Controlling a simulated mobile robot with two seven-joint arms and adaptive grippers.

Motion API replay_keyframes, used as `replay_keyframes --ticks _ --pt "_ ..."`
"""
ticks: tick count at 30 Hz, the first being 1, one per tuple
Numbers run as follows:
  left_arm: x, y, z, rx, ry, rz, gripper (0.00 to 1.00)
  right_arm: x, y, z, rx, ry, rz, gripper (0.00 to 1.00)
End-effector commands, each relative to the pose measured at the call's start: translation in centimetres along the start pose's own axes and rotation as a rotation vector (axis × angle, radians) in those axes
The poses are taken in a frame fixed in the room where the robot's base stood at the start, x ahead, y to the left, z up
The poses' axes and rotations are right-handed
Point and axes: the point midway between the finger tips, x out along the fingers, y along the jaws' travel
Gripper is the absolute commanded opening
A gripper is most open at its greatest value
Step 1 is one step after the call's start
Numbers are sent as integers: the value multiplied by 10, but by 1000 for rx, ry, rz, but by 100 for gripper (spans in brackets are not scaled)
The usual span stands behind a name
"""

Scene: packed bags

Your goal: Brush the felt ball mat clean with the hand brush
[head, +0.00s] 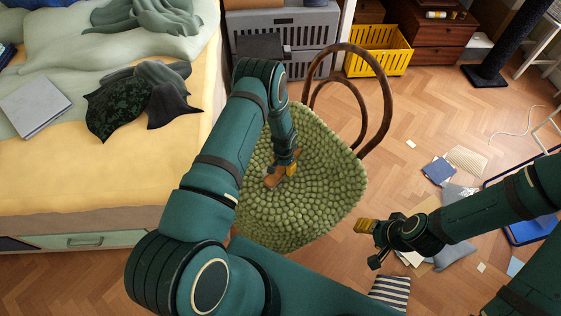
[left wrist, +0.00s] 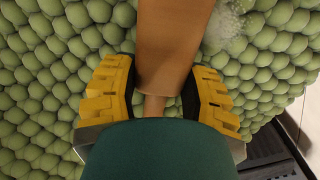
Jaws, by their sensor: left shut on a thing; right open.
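The green felt ball mat (head: 310,190) covers the seat of a wooden chair with a curved back. My left gripper (head: 286,170) is over the mat, shut on the brown wooden hand brush (head: 271,181). The brush (left wrist: 172,45) also shows in the left wrist view, its handle between the yellow fingers of my left gripper (left wrist: 154,95). Its bristles are hidden, so I cannot tell if they touch the mat. A pale fuzzy patch (left wrist: 228,24) lies on the mat (left wrist: 40,90) beside the brush. My right gripper (head: 370,240) is open and empty, right of the mat above the floor.
The chair's curved back (head: 383,100) rises behind the mat. A bed (head: 90,185) stands at the left, a grey crate (head: 310,35) and a yellow crate (head: 378,60) at the back. Papers, a blue book (head: 438,171) and a striped cushion (head: 390,291) lie on the floor at right.

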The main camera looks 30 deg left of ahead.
Motion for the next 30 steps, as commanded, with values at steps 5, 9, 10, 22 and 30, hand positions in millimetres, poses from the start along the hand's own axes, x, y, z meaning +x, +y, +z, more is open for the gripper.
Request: replay_keyframes --ticks 5,9,10,22,30 --pt "0 4 1 1 1 -1 4 -1 0 0 0 0 0 56" --pt "0 13 4 2 -1 0 4 -2 -1 0 0 0 0 56" --pt "0 15 5 3 -1 -1 4 -3 -1 0 0 0 0 56" --pt "0 34 10 1 1 -1 4 -1 0 0 0 0 0 56" --pt "2 23 6 -2 3 -2 4 7 2 1 0 0 0 56"
